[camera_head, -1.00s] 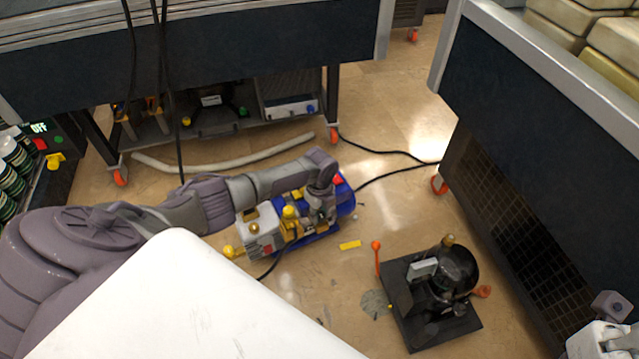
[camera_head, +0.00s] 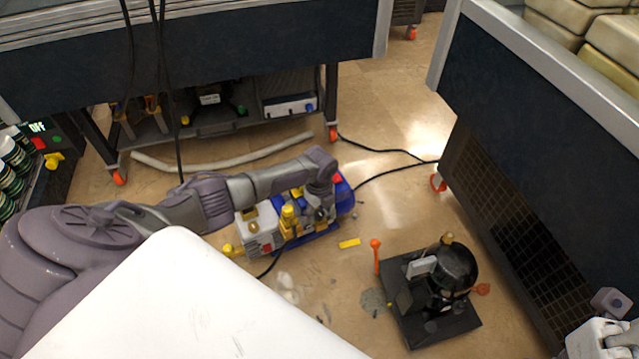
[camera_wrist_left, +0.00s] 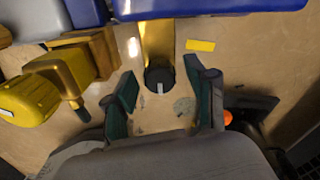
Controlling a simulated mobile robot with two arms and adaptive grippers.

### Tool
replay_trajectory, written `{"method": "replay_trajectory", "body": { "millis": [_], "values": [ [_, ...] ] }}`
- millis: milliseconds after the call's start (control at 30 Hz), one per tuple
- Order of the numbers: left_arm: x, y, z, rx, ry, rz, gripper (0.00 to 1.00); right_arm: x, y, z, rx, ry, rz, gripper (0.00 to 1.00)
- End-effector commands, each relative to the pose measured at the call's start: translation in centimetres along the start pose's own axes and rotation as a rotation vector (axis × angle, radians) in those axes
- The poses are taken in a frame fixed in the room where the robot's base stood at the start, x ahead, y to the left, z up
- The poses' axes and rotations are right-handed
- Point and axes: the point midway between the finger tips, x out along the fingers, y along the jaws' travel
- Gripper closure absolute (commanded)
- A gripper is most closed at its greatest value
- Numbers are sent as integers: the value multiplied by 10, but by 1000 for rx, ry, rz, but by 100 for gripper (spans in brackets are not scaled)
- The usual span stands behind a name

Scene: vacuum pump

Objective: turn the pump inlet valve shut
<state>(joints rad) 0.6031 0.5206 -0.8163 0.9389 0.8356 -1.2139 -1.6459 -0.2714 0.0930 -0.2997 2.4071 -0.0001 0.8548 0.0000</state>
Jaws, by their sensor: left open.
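The vacuum pump (camera_head: 262,225) is white and blue with yellow fittings and stands on the floor, partly hidden under my left arm. In the left wrist view, a round black knob (camera_wrist_left: 160,79) with a white mark sits on the end of a brass pipe (camera_wrist_left: 158,42). My left gripper (camera_wrist_left: 161,88) is open, with one dark green finger on each side of the knob and visible gaps between. A yellow knob (camera_wrist_left: 30,98) on a brass fitting is left of the fingers. In the head view my left wrist (camera_head: 320,170) hangs over the pump.
A black device on a dark base (camera_head: 442,333) stands on the floor to the right, with orange knobs. A yellow strip (camera_head: 349,243) and a pale hose (camera_head: 225,163) lie on the floor. Dark cables run near the pump. A wheeled bench (camera_head: 230,65) stands behind.

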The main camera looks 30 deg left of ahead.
Motion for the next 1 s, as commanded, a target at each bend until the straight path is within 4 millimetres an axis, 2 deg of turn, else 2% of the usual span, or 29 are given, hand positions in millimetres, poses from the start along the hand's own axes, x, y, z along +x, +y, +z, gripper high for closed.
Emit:
{"method": "replay_trajectory", "body": {
  "millis": [133, 267, 500, 700, 833, 1000],
  "values": [
    [-5, 0, 1, -1, -1, 0, 44, 0, 1, 0, -1, 1, 3, 100],
    [-21, 0, 1, 0, -1, -2, 44, 0, 0, 0, -1, 1, 2, 100],
    [-74, -1, 1, 1, -2, -3, 44, 0, 0, 0, 0, 1, 1, 100],
    [-106, -1, 0, 1, -1, -2, 44, 0, 0, 0, 0, 1, 1, 100],
    [-117, 0, 0, 0, 0, -1, 44, 0, 0, 0, 0, 1, 1, 100],
    [-120, 0, 0, 0, 0, 0, 44, 0, 0, 0, 0, 1, 0, 100]
  ]
}}
